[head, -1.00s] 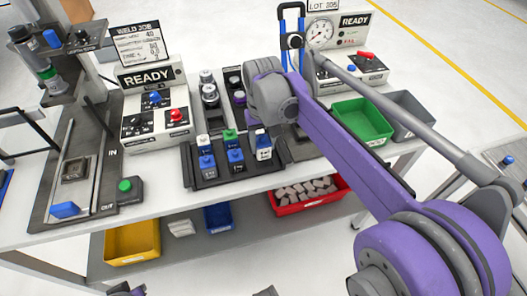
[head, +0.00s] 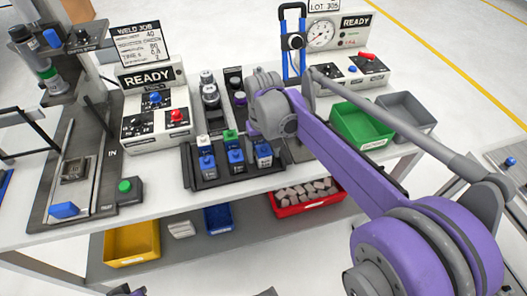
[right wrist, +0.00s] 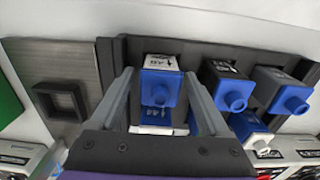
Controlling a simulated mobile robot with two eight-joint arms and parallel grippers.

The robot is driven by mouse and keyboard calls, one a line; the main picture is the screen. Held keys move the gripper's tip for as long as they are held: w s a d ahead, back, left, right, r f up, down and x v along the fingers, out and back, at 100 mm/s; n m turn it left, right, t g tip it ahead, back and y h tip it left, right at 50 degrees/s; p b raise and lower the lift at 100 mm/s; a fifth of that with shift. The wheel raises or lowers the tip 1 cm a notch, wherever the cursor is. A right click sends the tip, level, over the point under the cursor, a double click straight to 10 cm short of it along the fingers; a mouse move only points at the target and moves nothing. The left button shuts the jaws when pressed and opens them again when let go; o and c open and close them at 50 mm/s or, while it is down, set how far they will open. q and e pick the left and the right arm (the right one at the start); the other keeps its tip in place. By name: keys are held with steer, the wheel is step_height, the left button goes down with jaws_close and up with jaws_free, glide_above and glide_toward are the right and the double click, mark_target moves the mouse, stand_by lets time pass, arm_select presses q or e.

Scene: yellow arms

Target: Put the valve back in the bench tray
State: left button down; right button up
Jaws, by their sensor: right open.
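The black bench tray (head: 205,182) stands on the bench and holds several blue valves. The valve at its right end (head: 263,154) sits in line with the two other front valves, and in the right wrist view this valve (right wrist: 159,88) stands in the end of the tray (right wrist: 225,48). My right gripper (right wrist: 159,80) is open, one finger on each side of this valve, with a gap visible beside it. In the head view, my purple arm links hide most of the gripper.
A flat grey plate with a square socket (right wrist: 62,100) lies beside the tray. A green bin (head: 362,125) and grey bin (head: 405,115) stand to the right. A READY panel (head: 155,110) stands to the left, and a gauge panel (head: 335,40) stands behind.

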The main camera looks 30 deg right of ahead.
steer(key=shift+r, duration=0.2)
step_height(320, 180, up, 11)
steer(key=shift+r+p, duration=0.2)
steer(key=shift+p, duration=0.55)
steer(key=shift+s+r, duration=0.1)
steer(key=s+a+f+n+t, duration=0.1)
steer(key=s+a+f+t, duration=0.1)
steer(key=s+f, duration=0.6)
steer(key=s+a+f+n+t, duration=0.1)
steer(key=s+a+f+t, duration=0.2)
steer(key=s+f, duration=0.5)
steer(key=shift+s+a+f+n, duration=0.3)
steer(key=shift+s+a+f, duration=0.15)
steer(key=shift+a, duration=0.45)
steer(key=shift+w+r, duration=0.1)
steer(key=shift+r, duration=0.05)
